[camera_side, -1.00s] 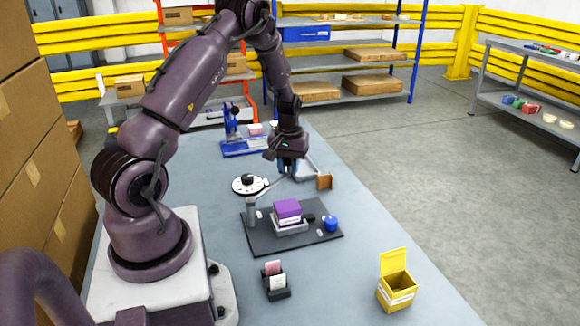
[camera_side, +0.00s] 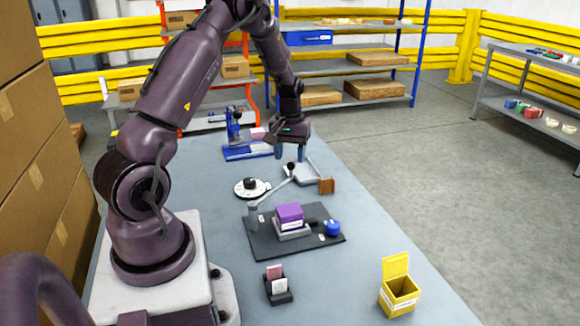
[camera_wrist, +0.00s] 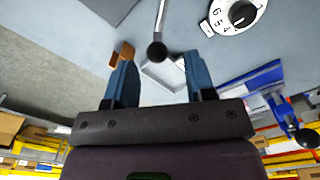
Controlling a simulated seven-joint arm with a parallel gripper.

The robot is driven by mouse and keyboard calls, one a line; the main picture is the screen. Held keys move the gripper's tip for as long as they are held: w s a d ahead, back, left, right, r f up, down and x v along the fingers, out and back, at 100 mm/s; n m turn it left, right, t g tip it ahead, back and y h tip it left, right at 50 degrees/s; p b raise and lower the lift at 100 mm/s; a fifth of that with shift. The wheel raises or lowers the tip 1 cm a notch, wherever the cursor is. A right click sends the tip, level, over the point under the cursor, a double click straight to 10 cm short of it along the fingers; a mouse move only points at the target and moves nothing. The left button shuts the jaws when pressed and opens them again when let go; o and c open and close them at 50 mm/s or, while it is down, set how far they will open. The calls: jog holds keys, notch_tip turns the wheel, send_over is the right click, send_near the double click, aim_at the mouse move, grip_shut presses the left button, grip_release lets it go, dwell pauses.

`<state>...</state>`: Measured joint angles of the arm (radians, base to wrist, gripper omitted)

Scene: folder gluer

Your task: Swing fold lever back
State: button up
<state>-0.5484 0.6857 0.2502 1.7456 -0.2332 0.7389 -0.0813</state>
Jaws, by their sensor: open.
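The fold lever (camera_side: 274,190) is a thin grey arm on a post (camera_side: 253,215) at the left corner of a dark base plate (camera_side: 262,248). It slants up to the back right and ends in a black ball knob (camera_side: 291,166). My gripper (camera_side: 290,156) is open, with blue fingers pointing down near the knob. In the wrist view the lever rod (camera_wrist: 160,18) and its knob (camera_wrist: 157,50) show ahead of the fingers (camera_wrist: 160,72), between their lines. I cannot tell whether the knob touches a finger. A purple box (camera_side: 289,213) sits on the plate.
A dial (camera_side: 251,188) lies left of the lever. A white tray (camera_side: 303,173) and brown block (camera_side: 326,186) are close behind and right. A blue knob (camera_side: 333,227), yellow bin (camera_side: 398,290) and card holder (camera_side: 278,287) stand toward the front. A blue device (camera_side: 245,145) is behind.

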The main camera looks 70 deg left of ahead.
notch_tip(320, 180, up, 8)
jog(key=shift+s+f, duration=0.1)
dwell(0.5)
jog(key=s+d+r+m+t, duration=0.2)
jog(key=s+d+r+m, duration=0.1)
jog(key=d, duration=0.6)
jog(key=s+d+r+m+t, duration=0.1)
jog(key=s+d+r+m, duration=0.3)
jog(key=d, duration=0.6)
jog(key=s+d+r+m+t, duration=0.2)
jog(key=s+d+r+m, duration=0.2)
jog(key=d+r, duration=0.3)
jog(key=d, duration=0.2)
jog(key=shift+s+d+t, duration=0.3)
jog(key=shift+s+d, duration=0.1)
jog(key=shift+r, duration=0.1)
dwell(0.8)
